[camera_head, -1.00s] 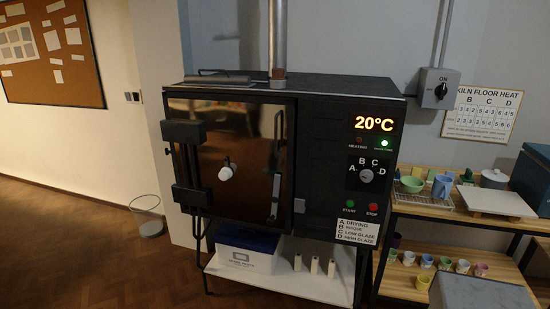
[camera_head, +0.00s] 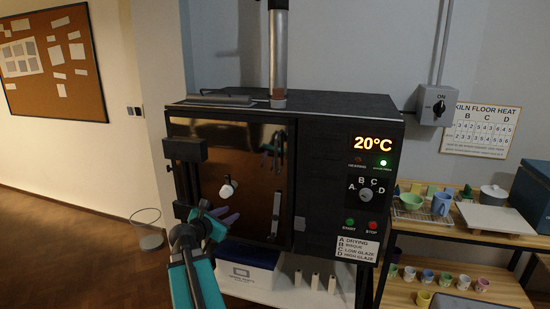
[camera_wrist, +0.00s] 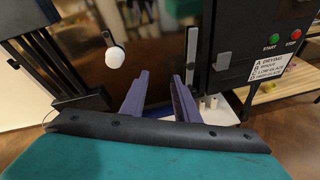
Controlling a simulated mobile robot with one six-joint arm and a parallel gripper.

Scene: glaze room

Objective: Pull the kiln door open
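The kiln (camera_head: 344,140) is a black box on a stand. Its door (camera_head: 250,165) is shut, with a mirror-like brown face and black hinge blocks (camera_head: 185,150) on the left. A vertical metal handle (camera_head: 275,215) is at the door's lower right; it also shows in the wrist view (camera_wrist: 192,45). A white plug (camera_head: 227,188) sits on the door, also seen in the wrist view (camera_wrist: 115,57). My gripper (camera_head: 232,216) is before the lower door, left of the handle. Its purple fingers (camera_wrist: 160,88) are apart and empty, the right one appearing just below the handle.
A shelf (camera_head: 425,215) with bowls and cups stands at right. A blue-and-white box (camera_head: 242,272) and several white posts sit under the kiln. A wire bin (camera_head: 149,232) stands at left by the wall.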

